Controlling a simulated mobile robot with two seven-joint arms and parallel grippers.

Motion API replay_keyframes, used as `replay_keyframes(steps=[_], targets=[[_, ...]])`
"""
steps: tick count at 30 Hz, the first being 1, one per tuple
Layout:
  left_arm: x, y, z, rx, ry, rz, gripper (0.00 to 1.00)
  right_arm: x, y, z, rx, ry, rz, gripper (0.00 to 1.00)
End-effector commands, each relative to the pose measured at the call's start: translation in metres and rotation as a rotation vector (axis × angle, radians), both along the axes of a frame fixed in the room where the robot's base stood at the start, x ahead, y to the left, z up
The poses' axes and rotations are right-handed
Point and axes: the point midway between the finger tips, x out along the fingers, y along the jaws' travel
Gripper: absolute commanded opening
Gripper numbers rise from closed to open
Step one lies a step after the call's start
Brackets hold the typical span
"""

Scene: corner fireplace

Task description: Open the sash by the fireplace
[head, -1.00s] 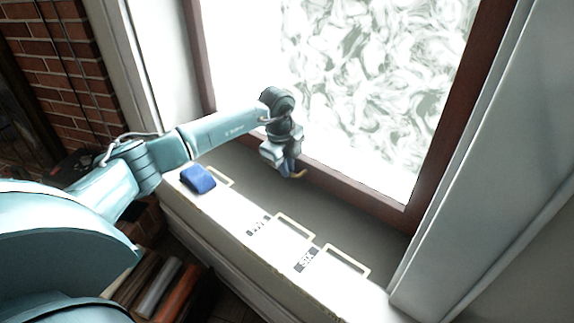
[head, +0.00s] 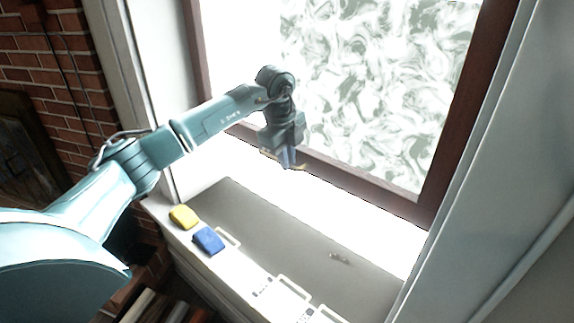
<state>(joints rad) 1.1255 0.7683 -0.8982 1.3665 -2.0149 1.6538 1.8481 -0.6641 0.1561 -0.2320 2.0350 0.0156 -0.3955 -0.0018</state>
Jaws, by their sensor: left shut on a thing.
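The sash (head: 350,183) has a dark reddish-brown wooden frame around a bright, swirly patterned pane (head: 370,95). A bright gap (head: 380,222) shows between its bottom rail and the grey sill (head: 265,227), so the sash stands partly raised. My left gripper (head: 288,162) is at the bottom rail, left of its middle, pointing down and shut on the sash; the fingertips are small, and just what part they grip is hard to see. My right gripper is not in view.
A yellow block (head: 184,216) and a blue block (head: 208,240) lie on the white ledge at the left. Pale rectangular outlines with dark labels mark the ledge farther right. A brick wall (head: 50,75) stands at the left, a white window casing at the right.

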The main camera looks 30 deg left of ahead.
Motion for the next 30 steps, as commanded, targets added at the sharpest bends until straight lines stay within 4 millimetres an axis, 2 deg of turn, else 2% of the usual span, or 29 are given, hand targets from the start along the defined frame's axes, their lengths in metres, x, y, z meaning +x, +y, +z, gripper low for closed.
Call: replay_keyframes(steps=[1,4,17,18,24,30], targets=[[0.0018,0.0016,0.0123,0.001,-0.01,0.004,0.0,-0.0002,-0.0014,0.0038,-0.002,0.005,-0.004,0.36],[0.0018,0.0017,0.0177,0.002,-0.011,0.004,0.0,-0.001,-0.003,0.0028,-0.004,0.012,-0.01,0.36],[0.0019,0.002,0.0191,0.003,-0.011,0.005,0.0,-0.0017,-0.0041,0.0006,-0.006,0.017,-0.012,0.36],[0.0019,0.002,0.019,0.003,-0.011,0.005,0.14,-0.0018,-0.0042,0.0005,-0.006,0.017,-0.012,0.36],[0.0011,0.0012,0.0172,0.002,-0.005,0.003,0.3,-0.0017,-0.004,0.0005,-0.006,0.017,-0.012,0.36],[0.0007,0.0006,0.0161,0.001,-0.003,0.001,0.32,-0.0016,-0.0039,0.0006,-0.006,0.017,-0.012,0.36]])
